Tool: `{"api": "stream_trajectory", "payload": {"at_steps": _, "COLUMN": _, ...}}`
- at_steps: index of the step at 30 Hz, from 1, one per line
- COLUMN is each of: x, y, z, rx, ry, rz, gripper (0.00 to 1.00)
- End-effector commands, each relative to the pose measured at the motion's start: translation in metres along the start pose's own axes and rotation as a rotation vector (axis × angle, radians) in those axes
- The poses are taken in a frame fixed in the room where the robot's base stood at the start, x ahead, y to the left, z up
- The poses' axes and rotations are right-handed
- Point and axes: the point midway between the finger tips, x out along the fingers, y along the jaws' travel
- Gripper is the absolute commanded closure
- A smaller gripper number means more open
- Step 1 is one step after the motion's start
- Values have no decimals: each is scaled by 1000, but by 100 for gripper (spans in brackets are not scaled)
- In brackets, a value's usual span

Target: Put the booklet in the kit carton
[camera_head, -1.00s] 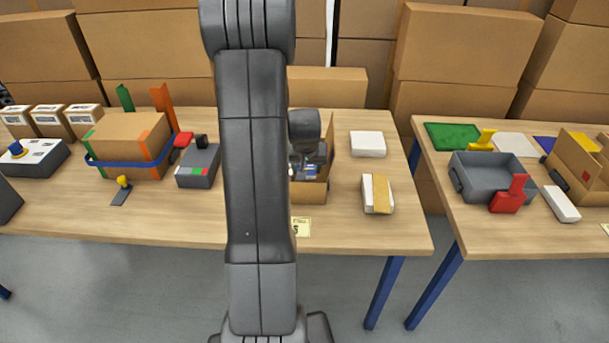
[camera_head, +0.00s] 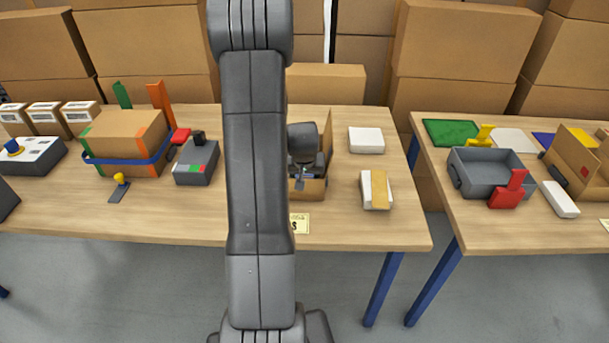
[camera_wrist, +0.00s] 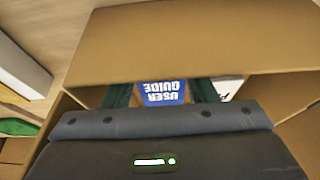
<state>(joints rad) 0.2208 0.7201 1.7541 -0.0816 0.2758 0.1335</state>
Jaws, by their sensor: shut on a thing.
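The booklet (camera_wrist: 165,93), blue with "USER GUIDE" printed on it, shows upside down between my fingers in the wrist view. My gripper (camera_wrist: 161,90) is shut on it; the gripper body covers its near part. The kit carton (camera_head: 314,189) is an open brown box on the middle table in the head view, partly hidden by my arm. My gripper (camera_head: 303,172) is over and partly within its opening. In the wrist view a brown carton panel (camera_wrist: 195,40) spans above the booklet. I cannot tell whether the booklet touches the carton's contents.
A white box (camera_head: 366,140) and a white box with a tan band (camera_head: 375,189) lie right of the carton. A grey device (camera_head: 196,165) and a strapped box (camera_head: 123,140) stand to its left. A second table (camera_head: 500,232) is across a gap on the right.

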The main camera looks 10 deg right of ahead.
Motion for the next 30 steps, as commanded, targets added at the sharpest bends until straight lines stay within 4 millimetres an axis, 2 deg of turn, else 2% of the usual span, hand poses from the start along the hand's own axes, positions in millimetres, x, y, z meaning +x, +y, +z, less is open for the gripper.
{"api": "stream_trajectory", "payload": {"at_steps": 6, "x": 3, "y": 0, "z": 1, "rx": 0, "ry": 1, "rz": 0, "gripper": 72}}
{"api": "stream_trajectory", "payload": {"at_steps": 7, "x": 3, "y": 0, "z": 1, "rx": 0, "ry": 0, "rz": 0, "gripper": 46}}
{"api": "stream_trajectory", "payload": {"at_steps": 8, "x": 3, "y": 0, "z": 1, "rx": 0, "ry": 0, "rz": 0, "gripper": 40}}
{"api": "stream_trajectory", "payload": {"at_steps": 9, "x": 3, "y": 0, "z": 1, "rx": 0, "ry": 0, "rz": 0, "gripper": 39}}
{"api": "stream_trajectory", "payload": {"at_steps": 20, "x": -1, "y": 0, "z": 0, "rx": 0, "ry": 0, "rz": 0, "gripper": 39}}
{"api": "stream_trajectory", "payload": {"at_steps": 26, "x": -16, "y": 0, "z": -5, "rx": 0, "ry": 3, "rz": 0, "gripper": 39}}
{"api": "stream_trajectory", "payload": {"at_steps": 30, "x": -38, "y": 0, "z": -4, "rx": -1, "ry": 4, "rz": 0, "gripper": 39}}
